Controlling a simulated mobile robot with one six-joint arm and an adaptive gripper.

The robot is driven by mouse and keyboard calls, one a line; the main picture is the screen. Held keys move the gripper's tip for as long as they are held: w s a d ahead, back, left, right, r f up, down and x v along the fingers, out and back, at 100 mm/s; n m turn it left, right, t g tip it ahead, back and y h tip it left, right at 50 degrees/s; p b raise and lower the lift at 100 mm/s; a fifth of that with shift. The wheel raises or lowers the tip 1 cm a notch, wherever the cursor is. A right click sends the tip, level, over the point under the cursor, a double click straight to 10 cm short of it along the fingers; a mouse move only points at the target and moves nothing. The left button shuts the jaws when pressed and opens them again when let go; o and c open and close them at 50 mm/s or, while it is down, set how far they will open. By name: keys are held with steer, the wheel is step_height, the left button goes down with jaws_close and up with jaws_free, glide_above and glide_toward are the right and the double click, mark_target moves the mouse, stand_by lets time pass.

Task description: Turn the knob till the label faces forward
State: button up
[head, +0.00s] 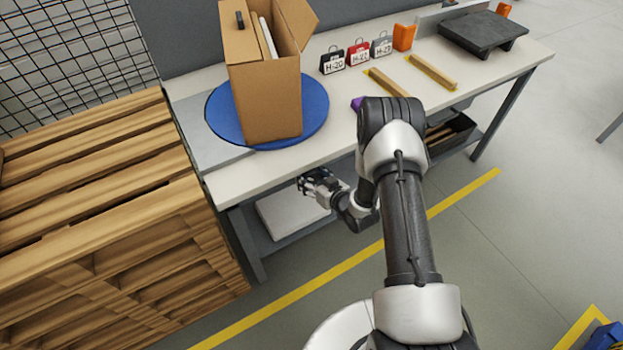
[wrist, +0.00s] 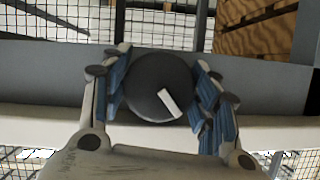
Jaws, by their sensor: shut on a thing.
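The knob (wrist: 146,84) is a round dark disc with a white bar-shaped mark, seen in the wrist view on the grey front edge of the bench. The white mark sits right of the knob's centre and is tilted. My gripper (wrist: 162,90) has its blue-padded fingers closed on either side of the knob. In the head view my gripper (head: 312,184) is at the bench's front edge, and the knob is hidden there. A cardboard box (head: 270,103) with open flaps stands on a blue round turntable (head: 316,107); no label shows on its visible sides.
The bench top (head: 335,128) also holds several small tagged bags, wooden strips (head: 432,72), orange blocks and a dark platform (head: 484,32). A stack of wooden pallets (head: 90,180) stands close on the left. A white slab (head: 290,213) lies below the bench.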

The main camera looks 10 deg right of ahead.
steer(key=shift+m+y, duration=0.4)
steer(key=shift+m, duration=0.1)
steer(key=o, duration=1)
steer(key=shift+o, duration=0.2)
steer(key=v, duration=1.2)
steer(key=shift+c, duration=0.4)
